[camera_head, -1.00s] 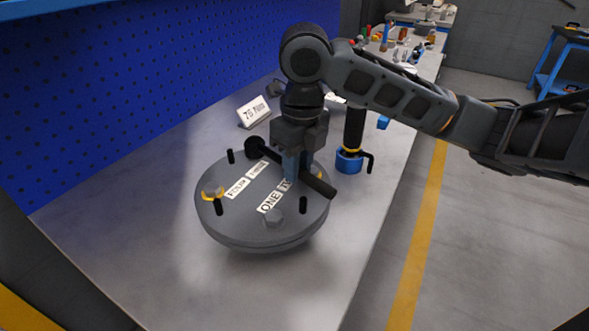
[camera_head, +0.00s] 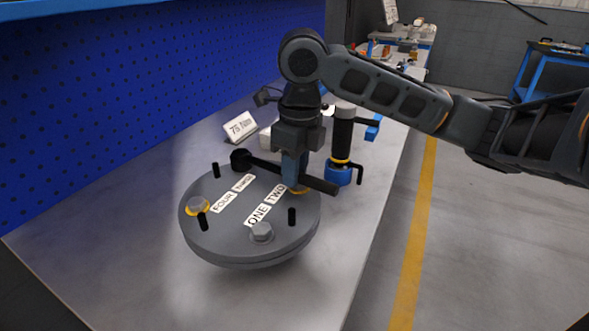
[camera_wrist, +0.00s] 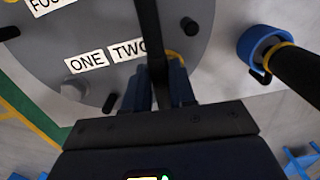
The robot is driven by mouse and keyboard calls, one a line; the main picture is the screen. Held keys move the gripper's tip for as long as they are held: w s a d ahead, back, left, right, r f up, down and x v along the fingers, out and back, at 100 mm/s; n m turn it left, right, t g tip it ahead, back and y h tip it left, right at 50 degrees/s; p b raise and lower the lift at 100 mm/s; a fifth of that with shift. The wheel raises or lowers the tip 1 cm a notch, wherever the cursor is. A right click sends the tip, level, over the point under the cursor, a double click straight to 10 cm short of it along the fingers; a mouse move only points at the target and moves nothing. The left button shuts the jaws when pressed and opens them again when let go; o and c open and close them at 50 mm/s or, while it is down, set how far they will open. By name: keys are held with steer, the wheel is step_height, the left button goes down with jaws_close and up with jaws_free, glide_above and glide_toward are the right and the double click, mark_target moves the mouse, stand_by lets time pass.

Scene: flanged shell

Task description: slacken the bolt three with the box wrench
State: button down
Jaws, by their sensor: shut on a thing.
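My gripper (camera_head: 294,172) is shut on the dark box wrench (camera_head: 266,167), above the round grey flange cover (camera_head: 245,245). The wrench lies across the cover's back edge. Its round head (camera_head: 240,159) is by the THREE label (camera_head: 244,183) and appears to be over bolt three, which is hidden; how it is seated cannot be told. Its free end (camera_head: 320,185) points right, beyond my gripper. In the wrist view the wrench (camera_wrist: 152,35) runs up between my fingers (camera_wrist: 160,85).
Bolt four (camera_head: 198,205) has a yellow ring; bolt one (camera_head: 262,232) is at the front. Bolt two is mostly hidden by my gripper. Black pins (camera_head: 292,217) stand on the cover. A black tool with a blue collar (camera_head: 339,174) stands close right. A 75 Nm sign (camera_head: 240,127) is behind.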

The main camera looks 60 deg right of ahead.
steer(key=shift+r+p, duration=2.1)
steer(key=shift+r, duration=0.95)
steer(key=a+m+p, duration=0.1)
steer(key=p, duration=0.1)
steer(key=a+r+m+p, duration=0.1)
steer(key=p, duration=0.1)
steer(key=a+r+m+p, duration=0.1)
steer(key=a+p, duration=0.1)
steer(key=p, duration=0.1)
steer(key=shift+w+m, duration=0.3)
steer(key=shift+w, duration=0.05)
